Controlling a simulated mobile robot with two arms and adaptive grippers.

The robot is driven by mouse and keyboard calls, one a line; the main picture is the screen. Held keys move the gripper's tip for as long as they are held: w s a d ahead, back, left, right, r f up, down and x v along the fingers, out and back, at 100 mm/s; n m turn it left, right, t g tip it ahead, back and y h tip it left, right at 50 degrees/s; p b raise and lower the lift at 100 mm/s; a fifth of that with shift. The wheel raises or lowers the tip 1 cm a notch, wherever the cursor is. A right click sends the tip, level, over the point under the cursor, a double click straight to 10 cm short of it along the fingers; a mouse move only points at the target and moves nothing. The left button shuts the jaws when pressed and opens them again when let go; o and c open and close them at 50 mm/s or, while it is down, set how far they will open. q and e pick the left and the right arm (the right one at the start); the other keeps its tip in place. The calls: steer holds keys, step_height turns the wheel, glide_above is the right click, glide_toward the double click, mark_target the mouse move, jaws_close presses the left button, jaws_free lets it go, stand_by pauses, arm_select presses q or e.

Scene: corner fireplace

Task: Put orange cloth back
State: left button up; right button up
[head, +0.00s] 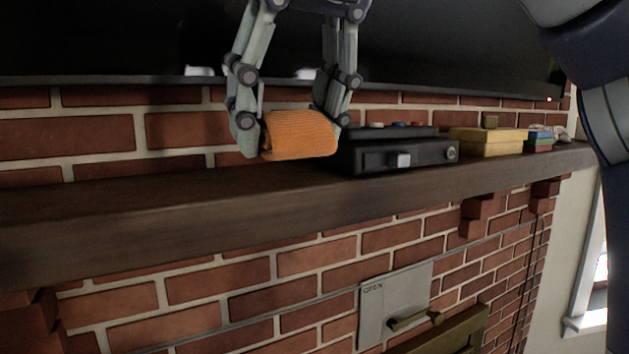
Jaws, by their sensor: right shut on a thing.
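The orange cloth (300,136) is a ribbed, folded or rolled bundle near the middle of the head view. My right gripper (298,132) comes down from the top with one finger on each side of the cloth and is shut on it. The cloth is at the dark wooden mantel shelf (150,215), just left of a black box. I cannot tell whether its underside touches the shelf. My left gripper is not in view.
The black box (425,155) with a light square on its front stands right of the cloth. Yellow boxes (485,141) and small coloured blocks (538,141) stand farther right. The shelf's left part is bare. A dark screen (110,35) hangs above; brick and a metal plate (395,303) lie below.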

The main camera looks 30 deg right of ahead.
steer(key=shift+w+f, duration=0.1)
steer(key=shift+w, duration=0.3)
steer(key=w+d+p, duration=0.2)
steer(key=w, duration=0.4)
steer(key=p, duration=0.2)
glide_toward(282, 174)
steer(key=shift+w+a+f, duration=0.1)
steer(key=shift+w+f, duration=0.75)
steer(key=shift+w, duration=0.3)
steer(key=shift+w+f, duration=0.1)
steer(key=shift+f, duration=0.15)
steer(key=shift+a+f+p, duration=0.1)
steer(key=shift+f+p, duration=0.2)
steer(key=shift+f, duration=0.65)
steer(key=shift+d+f, duration=0.25)
steer(key=shift+f, duration=0.45)
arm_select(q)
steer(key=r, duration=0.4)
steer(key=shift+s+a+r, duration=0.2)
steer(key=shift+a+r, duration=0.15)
arm_select(e)
steer(key=shift+a, duration=0.1)
